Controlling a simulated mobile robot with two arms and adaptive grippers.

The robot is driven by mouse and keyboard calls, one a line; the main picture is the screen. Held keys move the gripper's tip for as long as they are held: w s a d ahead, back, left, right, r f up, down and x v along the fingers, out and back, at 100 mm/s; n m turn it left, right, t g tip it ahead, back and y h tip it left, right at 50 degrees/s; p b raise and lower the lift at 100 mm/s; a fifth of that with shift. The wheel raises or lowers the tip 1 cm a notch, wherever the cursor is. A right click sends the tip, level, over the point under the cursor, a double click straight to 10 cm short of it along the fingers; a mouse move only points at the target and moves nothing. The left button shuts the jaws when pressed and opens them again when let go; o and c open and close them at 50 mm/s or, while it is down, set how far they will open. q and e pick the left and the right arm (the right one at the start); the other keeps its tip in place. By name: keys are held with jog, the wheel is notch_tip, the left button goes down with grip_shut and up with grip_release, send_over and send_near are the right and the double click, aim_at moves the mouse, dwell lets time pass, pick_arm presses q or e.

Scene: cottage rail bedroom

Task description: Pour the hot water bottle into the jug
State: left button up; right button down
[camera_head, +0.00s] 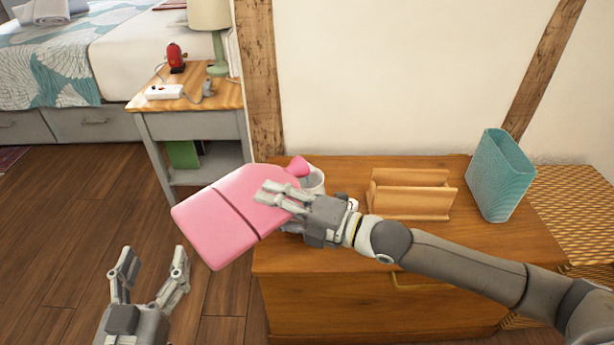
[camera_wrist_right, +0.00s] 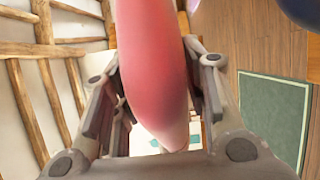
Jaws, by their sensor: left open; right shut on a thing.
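The pink hot water bottle (camera_head: 222,217) is tilted in the head view, its body to the lower left and its neck end up at the right, by the jug. My right gripper (camera_head: 272,193) is shut on it; the bottle also fills the middle of the right wrist view (camera_wrist_right: 153,75) between the fingers. The white jug (camera_head: 315,180) stands on the wooden dresser, partly hidden behind the bottle's neck and my gripper. I cannot tell whether the bottle's mouth is over the jug's opening. My left gripper (camera_head: 150,275) is open and empty, low at the left above the floor.
The wooden dresser (camera_head: 370,290) also bears a wooden letter rack (camera_head: 410,197) and a teal vase (camera_head: 500,177) to the right. A nightstand (camera_head: 190,125) with a lamp, a red object and a power strip stands at the back left. Open floor lies at the left.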

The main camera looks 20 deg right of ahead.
pick_arm(q)
jog(key=shift+s+f+g+y+p, duration=0.15)
jog(key=shift+f+g, duration=0.15)
jog(key=shift+f, duration=0.3)
jog(key=shift+s+f+g+y+p, duration=0.15)
jog(key=shift+f+g, duration=0.15)
jog(key=shift+f, duration=0.25)
dwell(3.4)
